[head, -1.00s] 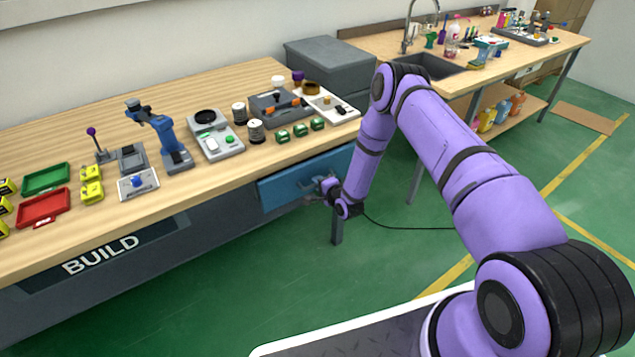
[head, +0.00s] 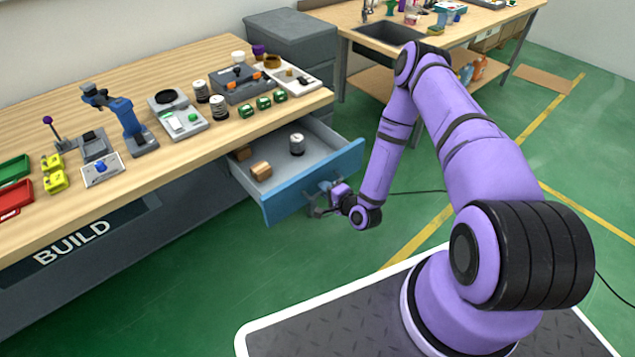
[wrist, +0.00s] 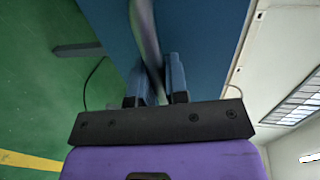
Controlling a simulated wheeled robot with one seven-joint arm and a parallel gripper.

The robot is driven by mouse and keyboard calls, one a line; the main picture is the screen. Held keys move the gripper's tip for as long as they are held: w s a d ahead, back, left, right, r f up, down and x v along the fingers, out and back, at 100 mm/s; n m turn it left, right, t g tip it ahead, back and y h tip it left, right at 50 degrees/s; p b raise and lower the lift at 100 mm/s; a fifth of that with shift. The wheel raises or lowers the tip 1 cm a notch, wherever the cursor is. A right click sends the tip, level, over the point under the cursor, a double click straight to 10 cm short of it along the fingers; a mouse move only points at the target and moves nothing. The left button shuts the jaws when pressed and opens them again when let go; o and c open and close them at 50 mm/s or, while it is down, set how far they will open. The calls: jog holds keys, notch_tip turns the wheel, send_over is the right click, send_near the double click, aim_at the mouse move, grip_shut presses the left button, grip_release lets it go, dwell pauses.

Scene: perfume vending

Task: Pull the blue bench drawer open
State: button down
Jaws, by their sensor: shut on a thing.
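The blue bench drawer (head: 316,188) is pulled out from under the wooden bench in the head view. Its grey inside shows brown blocks (head: 261,170) and a silver-and-dark cylinder (head: 297,144). My gripper (head: 322,205) is at the front of the drawer. In the wrist view, my gripper (wrist: 157,82) has a finger on each side of the grey handle bar (wrist: 147,40) and is shut on it. The blue front panel (wrist: 205,40) fills much of that view. In the head view the handle is partly hidden by my gripper.
The wooden bench (head: 150,70) carries tools, trays and parts above the drawer. A grey cabinet box (head: 290,35) sits at its back right. A second bench with a sink (head: 385,32) stands beyond. Green floor (head: 215,270) is open in front of the drawer.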

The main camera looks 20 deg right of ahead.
jog(key=shift+s+d, duration=0.2)
jog(key=shift+s, duration=0.35)
jog(key=c, duration=1.1)
grip_release()
jog(key=shift+c, duration=0.2)
jog(key=shift+s, duration=0.1)
jog(key=v, duration=1)
jog(key=shift+s, duration=0.3)
jog(key=shift+d, duration=0.1)
